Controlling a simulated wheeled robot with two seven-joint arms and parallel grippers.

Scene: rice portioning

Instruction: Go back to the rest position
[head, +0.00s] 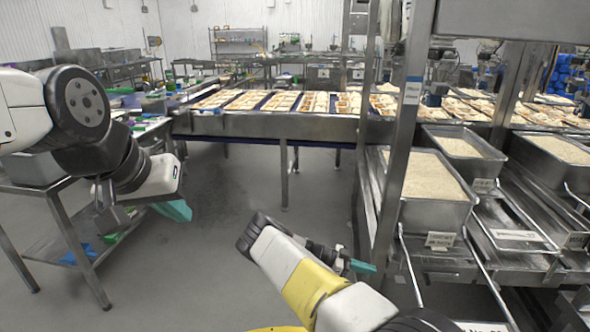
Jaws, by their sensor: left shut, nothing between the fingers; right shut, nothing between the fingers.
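My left gripper (176,210) shows at the left, with teal fingertips pointing right and down. Its arm is folded, and it hangs over the floor beside a steel side table. My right gripper (362,267) shows at the lower middle, beyond my white and yellow arm, with teal fingertips pointing right. It is left of the rice rack, apart from it. Both grippers are shut and empty. Fine detail of the fingers is hard to make out.
A steel rack at the right holds rice bins (425,213) on rails, with an upright post (400,150) near my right arm. A conveyor (275,124) with trays runs across the back. A steel table (38,187) stands at left. Grey floor (225,235) is clear between.

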